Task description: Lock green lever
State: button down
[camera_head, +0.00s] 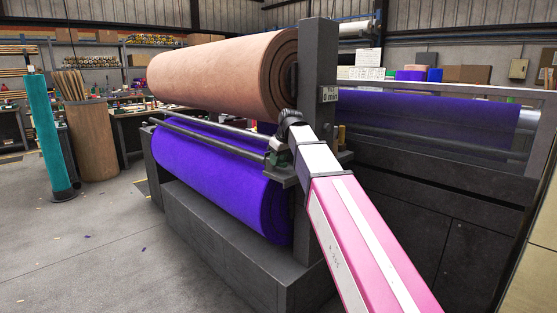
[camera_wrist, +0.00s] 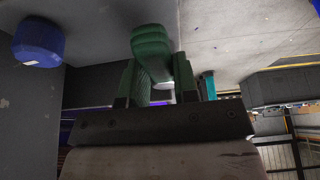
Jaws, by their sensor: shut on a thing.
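The green lever (camera_wrist: 151,42) shows at the top middle of the wrist view, with a thick rounded green end. My gripper (camera_wrist: 156,78) has its two fingers on either side of the lever and is shut on it. In the head view, my gripper (camera_head: 276,151) is at the right end of the rollers, beside the dark upright post (camera_head: 318,85). The lever is small and mostly hidden there by my wrist. How far the lever is turned cannot be told.
A blue rounded knob (camera_wrist: 38,43) with a white label is at the wrist view's upper left. A tan felt roll (camera_head: 220,75) lies above a purple felt roll (camera_head: 215,180). A metal bar (camera_head: 215,139) runs between them. Open floor (camera_head: 90,240) lies to the left.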

dwell(0.5)
jog(key=c, duration=0.9)
grip_release()
jog(key=v, duration=1)
jog(key=shift+s+r, duration=0.2)
jog(key=shift+r, duration=0.2)
